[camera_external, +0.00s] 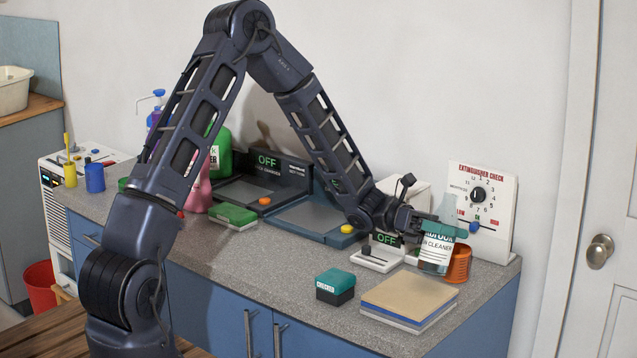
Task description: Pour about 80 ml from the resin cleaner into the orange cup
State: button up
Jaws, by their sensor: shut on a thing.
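The resin cleaner (437,252) is a clear bottle with a white label reading "CLEANER" and a pale upper part. It stands roughly upright at the right end of the counter. My gripper (440,229) is shut on the bottle around its upper body, reaching in from the left. The orange cup (460,265) is just right of and partly behind the bottle, on the counter. The bottle hides the cup's left side. I cannot tell whether the bottle touches the counter, and the liquid level is hard to see.
The extinguisher check panel (481,207) stands behind the cup. A stack of boards (409,297) and a teal-and-black box (335,287) lie in front. Devices with "OFF" displays, one with a yellow button (346,229), line the back. The grey counter (270,270) is clear at front left.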

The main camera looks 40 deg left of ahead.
jog(key=m, duration=0.2)
jog(key=shift+s+m, duration=0.3)
jog(key=shift+m, duration=0.1)
jog(key=shift+s+f+m, duration=0.15)
jog(key=shift+s+m, duration=0.05)
jog(key=shift+m, duration=0.8)
dwell(1.4)
